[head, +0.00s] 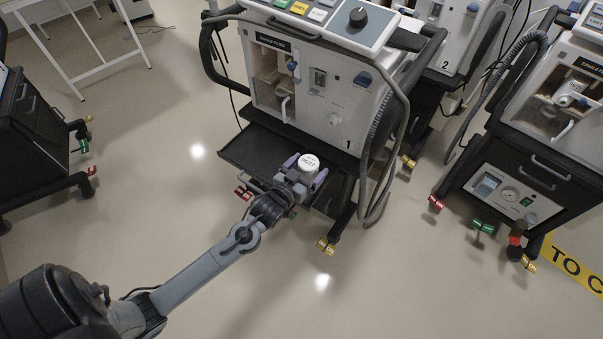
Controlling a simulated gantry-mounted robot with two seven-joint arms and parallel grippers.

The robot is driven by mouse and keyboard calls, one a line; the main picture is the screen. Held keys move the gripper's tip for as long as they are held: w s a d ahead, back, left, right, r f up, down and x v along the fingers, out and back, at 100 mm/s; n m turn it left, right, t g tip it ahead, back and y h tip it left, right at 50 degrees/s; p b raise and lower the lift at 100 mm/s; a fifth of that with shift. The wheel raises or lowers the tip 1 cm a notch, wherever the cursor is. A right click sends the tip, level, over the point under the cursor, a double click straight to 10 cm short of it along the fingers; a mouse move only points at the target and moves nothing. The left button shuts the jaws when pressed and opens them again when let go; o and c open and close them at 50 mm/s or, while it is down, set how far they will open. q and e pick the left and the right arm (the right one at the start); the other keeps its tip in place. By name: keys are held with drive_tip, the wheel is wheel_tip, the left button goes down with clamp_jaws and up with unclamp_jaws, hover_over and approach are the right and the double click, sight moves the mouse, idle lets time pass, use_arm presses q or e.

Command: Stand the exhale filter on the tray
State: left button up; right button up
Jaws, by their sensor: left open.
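The exhale filter (309,161) shows as a white round top with dark lettering, face up, over the front right part of the black tray (250,150). The tray sticks out below the front of ventilator 1 (300,92). My left gripper (306,170) reaches in from the lower left, with one finger on each side of the filter. It is open. The filter looks upright, but its lower part is hidden by the gripper, so I cannot see its contact with the tray. My right gripper is not in view.
Ventilator 1 has a window marked for the exhale filter (275,75) and a grey hose (372,190) hanging at its right. Another ventilator (540,130) stands at the right, a dark cart (35,130) at the left. The tray's left part is bare.

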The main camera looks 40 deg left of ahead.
use_arm(q)
drive_tip(key=s+d+r+p, duration=0.2)
drive_tip(key=s, duration=0.9)
drive_tip(key=s+d+f+m+g+h, duration=0.1)
drive_tip(key=s+d+f+g, duration=0.1)
drive_tip(key=s+d+g, duration=0.3)
drive_tip(key=s+d+f+m+g+h, duration=0.1)
drive_tip(key=s+d+g, duration=0.4)
drive_tip(key=s, duration=0.6)
drive_tip(key=f+m+g, duration=0.1)
drive_tip(key=g, duration=0.1)
drive_tip(key=shift+s+d+f+m+g+h, duration=0.15)
drive_tip(key=shift+s+f+m+g+h, duration=0.15)
drive_tip(key=shift+f+g, duration=0.1)
wheel_tip(320, 180, up, 34)
drive_tip(key=p, duration=3.3)
drive_tip(key=shift+f, duration=0.25)
drive_tip(key=shift+f, duration=0.1)
